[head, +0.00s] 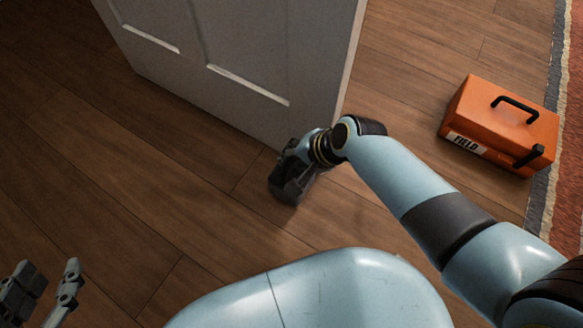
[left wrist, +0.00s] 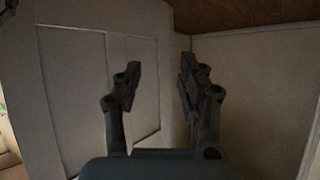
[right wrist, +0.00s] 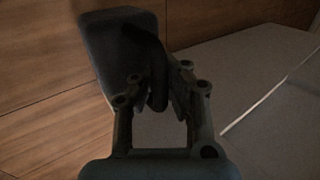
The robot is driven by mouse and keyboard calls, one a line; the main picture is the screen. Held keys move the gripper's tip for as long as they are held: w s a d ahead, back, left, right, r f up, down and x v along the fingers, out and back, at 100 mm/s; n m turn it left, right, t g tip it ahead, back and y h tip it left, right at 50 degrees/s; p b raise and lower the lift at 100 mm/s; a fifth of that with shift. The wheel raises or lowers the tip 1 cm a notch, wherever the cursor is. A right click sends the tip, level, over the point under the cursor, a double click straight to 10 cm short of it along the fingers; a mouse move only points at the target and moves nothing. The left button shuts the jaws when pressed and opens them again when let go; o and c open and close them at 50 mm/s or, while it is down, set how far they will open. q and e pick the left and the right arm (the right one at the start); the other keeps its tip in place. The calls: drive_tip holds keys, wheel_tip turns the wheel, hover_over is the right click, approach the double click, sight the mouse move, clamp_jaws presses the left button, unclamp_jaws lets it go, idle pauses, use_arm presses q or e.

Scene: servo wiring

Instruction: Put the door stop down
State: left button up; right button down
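The door stop (right wrist: 122,45) is a dark grey block with a loop-like handle in the right wrist view. My right gripper (right wrist: 160,88) has its fingers closed on either side of the handle. In the head view the dark door stop (head: 288,186) hangs at the end of my right arm, near the lower free corner of the white door (head: 235,60). Whether it touches the floor or the door cannot be told. My left gripper (head: 46,292) is at the lower left, empty, its fingers apart; the left wrist view also shows its open fingers (left wrist: 159,75).
An orange toolbox (head: 500,125) marked FIELD stands on the wooden floor (head: 110,185) at the right, beside a red rug (head: 574,120) with a grey border. The floor left of the door stop is clear.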

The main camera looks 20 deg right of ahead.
sight(292, 170)
drive_tip(key=shift+w+f+b, duration=0.1)
drive_tip(key=shift+f+b, duration=0.25)
drive_tip(key=shift+f, duration=0.15)
wheel_tip(292, 170, down, 3)
drive_tip(key=shift+r+b, duration=0.1)
drive_tip(key=shift+b, duration=1)
use_arm(q)
drive_tip(key=w+d+r+t+h, duration=0.1)
drive_tip(key=w+r+t, duration=0.3)
drive_tip(key=r, duration=0.4)
drive_tip(key=w+d+r+m+t+h, duration=0.1)
drive_tip(key=w+r+t, duration=0.3)
drive_tip(key=r, duration=0.4)
drive_tip(key=shift+w+m+t, duration=0.3)
drive_tip(key=shift+r, duration=0.1)
use_arm(e)
drive_tip(key=shift+f, duration=0.2)
drive_tip(key=c, duration=2)
unclamp_jaws()
drive_tip(key=shift+f, duration=0.1)
use_arm(q)
drive_tip(key=shift+w+r, duration=0.15)
drive_tip(key=shift+r, duration=0.2)
use_arm(e)
drive_tip(key=o, duration=0.6)
